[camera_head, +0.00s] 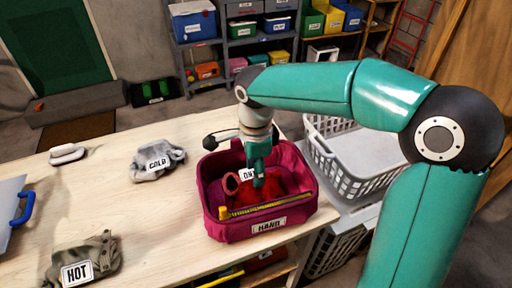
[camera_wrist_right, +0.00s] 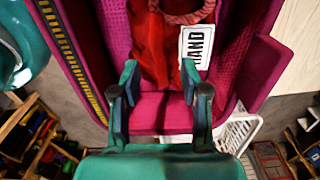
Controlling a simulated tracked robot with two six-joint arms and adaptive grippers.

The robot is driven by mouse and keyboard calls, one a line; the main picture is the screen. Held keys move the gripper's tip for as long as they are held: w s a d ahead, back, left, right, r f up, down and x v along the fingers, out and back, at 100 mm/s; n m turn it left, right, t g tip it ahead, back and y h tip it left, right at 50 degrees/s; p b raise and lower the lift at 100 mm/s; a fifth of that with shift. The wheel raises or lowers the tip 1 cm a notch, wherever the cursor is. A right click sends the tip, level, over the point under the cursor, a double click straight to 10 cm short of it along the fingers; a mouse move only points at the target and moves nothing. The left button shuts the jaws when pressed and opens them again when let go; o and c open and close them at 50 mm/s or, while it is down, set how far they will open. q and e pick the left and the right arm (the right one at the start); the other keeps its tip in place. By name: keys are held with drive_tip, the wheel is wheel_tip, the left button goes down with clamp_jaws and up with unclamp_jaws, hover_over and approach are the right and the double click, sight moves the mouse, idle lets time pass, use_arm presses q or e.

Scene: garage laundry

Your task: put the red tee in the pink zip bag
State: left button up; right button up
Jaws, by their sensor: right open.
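The pink zip bag (camera_head: 222,228) stands open on the table, with a HAND label on its front and a yellow zipper along its near rim. The red tee (camera_head: 272,190) lies inside the bag, with a white tag and a reddish loop at its collar. It also shows in the right wrist view (camera_wrist_right: 155,55) as red cloth against the pink wall. My right gripper (camera_head: 258,180) points down into the bag, over the tee. In the wrist view its two fingers (camera_wrist_right: 160,82) are apart, with nothing clamped between them. My left gripper is not in view.
A grey garment tagged COLD (camera_head: 158,163) and a camouflage garment tagged HOT (camera_head: 100,258) lie to the left. A white soap-like item (camera_head: 68,154) is at the far left. A light grey laundry basket (camera_head: 350,165) stands right of the bag. The middle of the table is clear.

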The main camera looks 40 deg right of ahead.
wheel_tip(320, 180, up, 8)
drive_tip(key=shift+r+p, duration=0.15)
drive_tip(key=shift+p, duration=0.15)
drive_tip(key=shift+s, duration=0.1)
idle(0.4)
